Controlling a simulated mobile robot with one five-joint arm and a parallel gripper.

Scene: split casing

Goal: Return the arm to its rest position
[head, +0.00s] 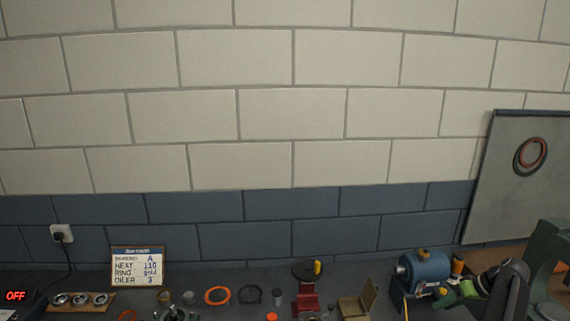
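My gripper does not show clearly in the head view, and no fingertips can be made out. A dark grey rounded link-like shape (508,288) stands at the bottom right, beside green and yellow parts (466,290). I cannot tell whether it belongs to my arm. Whether anything is held cannot be seen.
A crowded bench runs along the bottom edge. It holds a sign (137,266), an orange ring (217,296), a red stand (307,290), an open tan box (358,301), a blue motor-like casing (425,270) and a green machine (546,265). A grey board (515,190) leans at right.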

